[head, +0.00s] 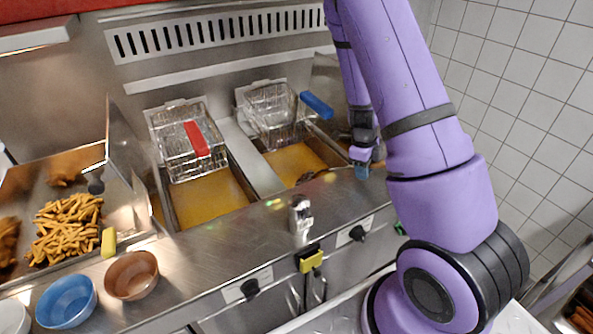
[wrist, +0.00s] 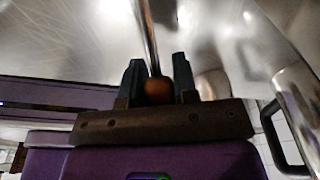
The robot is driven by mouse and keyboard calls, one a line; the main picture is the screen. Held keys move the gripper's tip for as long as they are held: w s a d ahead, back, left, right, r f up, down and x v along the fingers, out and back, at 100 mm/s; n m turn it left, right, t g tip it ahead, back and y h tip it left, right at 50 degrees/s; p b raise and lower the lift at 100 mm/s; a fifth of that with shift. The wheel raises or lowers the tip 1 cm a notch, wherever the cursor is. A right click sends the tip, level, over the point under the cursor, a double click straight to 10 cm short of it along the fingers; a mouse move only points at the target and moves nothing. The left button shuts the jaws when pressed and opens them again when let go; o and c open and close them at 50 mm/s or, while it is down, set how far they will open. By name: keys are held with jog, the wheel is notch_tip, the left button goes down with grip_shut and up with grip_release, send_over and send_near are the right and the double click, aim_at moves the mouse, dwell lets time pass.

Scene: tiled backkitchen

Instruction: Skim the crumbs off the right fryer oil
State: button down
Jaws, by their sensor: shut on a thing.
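The right fryer oil (head: 290,160) is an orange-brown pool in the right vat, below a raised wire basket with a blue handle (head: 316,105). My gripper (head: 361,168) is at the right of this vat. It is shut on the handle of the skimmer; in the wrist view the thin metal shaft (wrist: 148,35) runs up from between the two dark fingers (wrist: 158,78). A dark shape, probably the skimmer head (head: 306,178), shows at the oil's front right edge. Whether it is in the oil I cannot tell. Crumbs are too small to make out.
The left vat (head: 205,200) has its own oil and a basket with a red handle (head: 197,138). Fries (head: 66,227) lie in a tray at the left. A blue bowl (head: 66,301) and a brown bowl (head: 132,275) stand on the front counter. A tiled wall (head: 530,110) is at the right.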

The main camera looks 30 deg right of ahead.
jog(key=shift+s, duration=0.15)
jog(key=shift+s+d+r, duration=0.1)
jog(key=shift+s+r, duration=0.15)
jog(key=shift+r, duration=1.05)
jog(key=shift+s+a+r, duration=0.1)
jog(key=shift+s+r, duration=0.15)
jog(key=shift+r, duration=1)
jog(key=shift+s+d+r, duration=0.1)
jog(key=shift+s+r, duration=0.15)
jog(key=shift+r, duration=1.05)
jog(key=shift+s+d+r, duration=0.1)
jog(key=shift+s+r, duration=0.25)
jog(key=shift+r, duration=0.05)
jog(key=shift+t, duration=0.4)
jog(key=shift+s+d+r, duration=0.15)
jog(key=shift+s+r, duration=0.75)
jog(key=shift+s, duration=0.1)
jog(key=shift+s+d+r, duration=0.15)
jog(key=shift+s+r, duration=0.75)
jog(key=shift+s, duration=0.1)
